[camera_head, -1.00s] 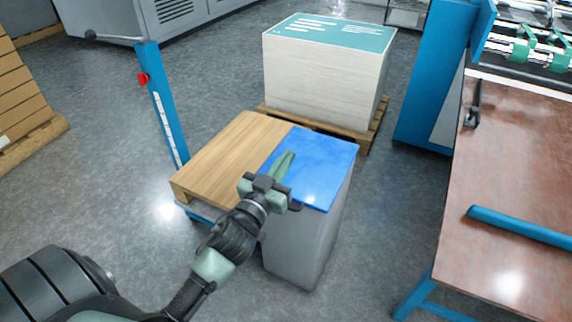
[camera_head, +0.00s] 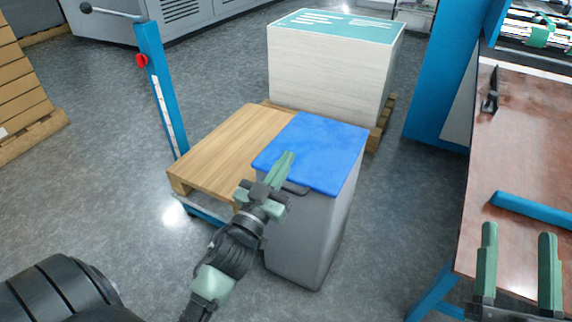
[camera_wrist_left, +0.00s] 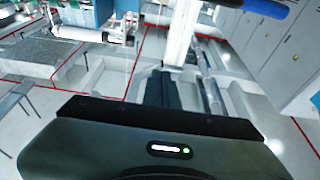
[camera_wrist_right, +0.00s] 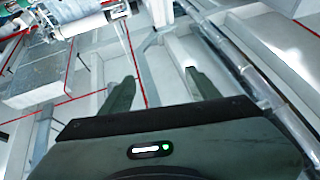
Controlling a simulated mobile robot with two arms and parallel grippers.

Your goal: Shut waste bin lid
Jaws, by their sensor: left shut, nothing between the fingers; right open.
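The waste bin (camera_head: 308,235) is a tall grey box standing on the floor in the middle of the head view. Its blue lid (camera_head: 325,148) lies flat over the top, with a dark handle at its near edge. My left gripper (camera_head: 285,163) is shut and empty at the lid's near left edge; I cannot tell whether it touches the lid. My right gripper (camera_head: 518,245) is open and empty at the lower right, in front of the brown table. Its two fingers also show apart in the right wrist view (camera_wrist_right: 158,90).
A wooden-topped lift cart (camera_head: 225,150) with a blue post (camera_head: 160,90) stands directly left of the bin. A paper stack (camera_head: 330,75) on a pallet is behind it. A brown-topped table (camera_head: 525,160) is at the right. Grey floor is open between bin and table.

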